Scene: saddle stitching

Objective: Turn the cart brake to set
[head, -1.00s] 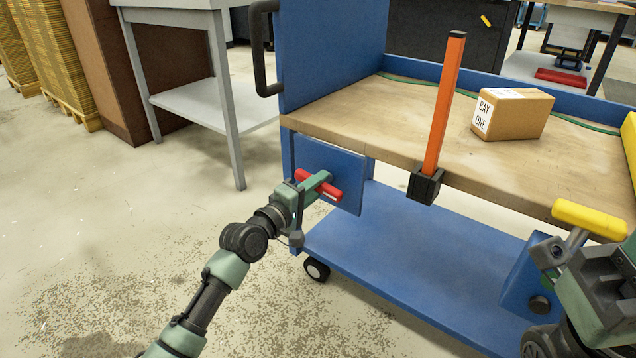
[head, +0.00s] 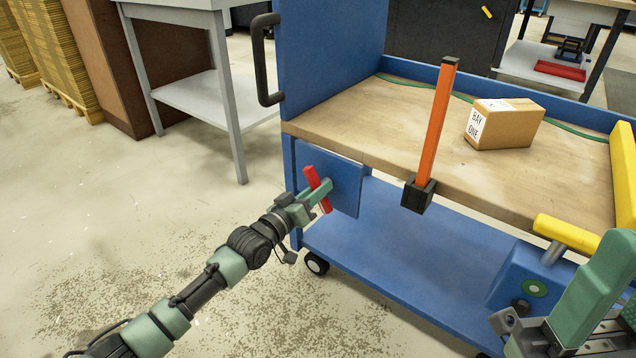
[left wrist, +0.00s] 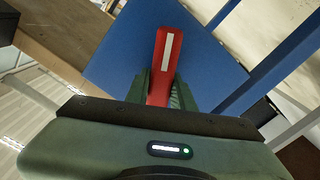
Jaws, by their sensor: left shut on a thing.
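The cart brake is a red handle (head: 318,190) on a blue plate (head: 345,182) below the near left corner of the cart's wooden top. It stands steeply, leaning a little left at its top. My left gripper (head: 318,193) is shut on the handle. The left wrist view shows the red handle (left wrist: 164,62) with a white stripe, held between the green fingers, the blue plate behind it. My right gripper (head: 585,325) is partly in view at the lower right, and its jaws do not show clearly.
The blue cart has a wooden top (head: 350,115) bearing a cardboard box (head: 505,124) labelled BAY ONE. An orange post (head: 436,125) rises at its front edge. A yellow handle (head: 567,235) is near my right arm. A grey table (head: 185,20) stands behind left. Floor at left is clear.

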